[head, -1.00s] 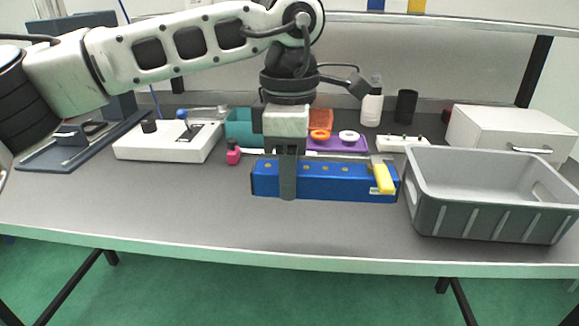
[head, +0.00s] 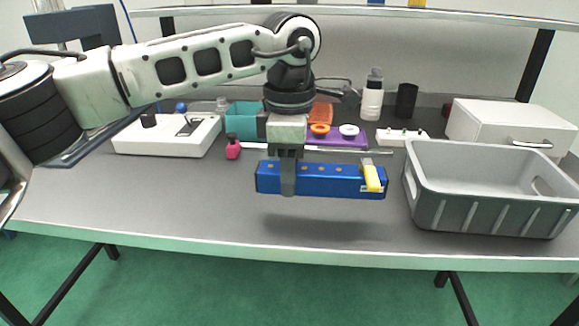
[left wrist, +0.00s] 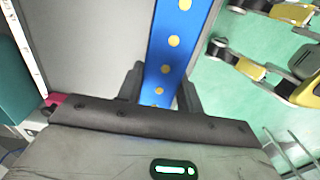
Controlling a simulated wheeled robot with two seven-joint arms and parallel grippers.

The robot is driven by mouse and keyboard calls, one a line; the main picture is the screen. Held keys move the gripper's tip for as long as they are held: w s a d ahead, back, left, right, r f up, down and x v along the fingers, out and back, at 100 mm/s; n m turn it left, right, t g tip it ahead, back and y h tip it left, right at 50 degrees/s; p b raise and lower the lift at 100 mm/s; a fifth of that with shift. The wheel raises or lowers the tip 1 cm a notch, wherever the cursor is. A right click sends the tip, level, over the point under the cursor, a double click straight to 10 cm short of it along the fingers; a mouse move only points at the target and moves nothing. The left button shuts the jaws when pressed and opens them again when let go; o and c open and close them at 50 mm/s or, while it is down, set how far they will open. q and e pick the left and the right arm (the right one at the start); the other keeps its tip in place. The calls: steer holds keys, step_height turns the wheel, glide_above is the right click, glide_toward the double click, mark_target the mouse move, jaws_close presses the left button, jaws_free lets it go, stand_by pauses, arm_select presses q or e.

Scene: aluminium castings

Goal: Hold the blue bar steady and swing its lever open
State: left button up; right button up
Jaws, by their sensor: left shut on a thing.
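The blue bar (head: 325,182) has a row of yellow dots along it and a yellow lever (head: 372,178) at its right end. The lever lies down against the bar's front face. My left gripper (head: 288,188) is shut across the bar left of its middle and holds it roughly level above the table, with a shadow below. In the left wrist view, the blue bar (left wrist: 175,40) runs between the two dark fingers (left wrist: 160,90); the lever does not show there. My right gripper is not in the head view.
A grey crate (head: 490,215) stands close right of the bar. A white fixture (head: 165,138) stands left. The table front is clear.

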arm_select(q)
steer(key=shift+w+a+f+p, duration=0.15)
steer(key=shift+w+f+p, duration=0.05)
steer(key=shift+w+f, duration=1.4)
steer(key=shift+w+a+f+p, duration=0.15)
steer(key=shift+w+f, duration=1.25)
steer(key=shift+w, duration=0.25)
steer(key=shift+r, duration=0.1)
